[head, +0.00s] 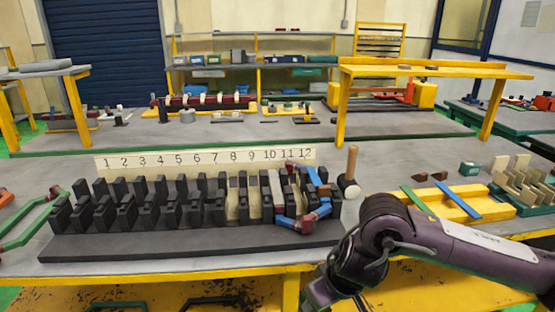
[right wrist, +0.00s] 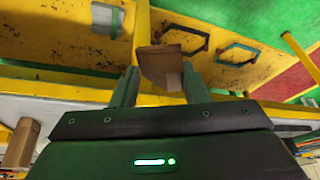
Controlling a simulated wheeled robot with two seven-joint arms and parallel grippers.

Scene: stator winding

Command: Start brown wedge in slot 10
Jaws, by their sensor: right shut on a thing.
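Blue and red coil parts (head: 303,222) sit at the right end, partly hiding the last slots. My right gripper (right wrist: 160,88) is shut on a brown wedge (right wrist: 158,62), which shows between its fingers. In the head view my right arm hangs low at the front edge, right of the block; the wedge is hidden there. My left gripper is not in view.
A mallet (head: 349,185) stands at the block's right end. Yellow blocks (head: 445,204) with green and blue strips, small brown pieces (head: 421,205) and a beige rack (head: 525,180) lie to the right. A green coil (head: 35,225) lies left. The yellow bench edge (head: 150,278) is in front.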

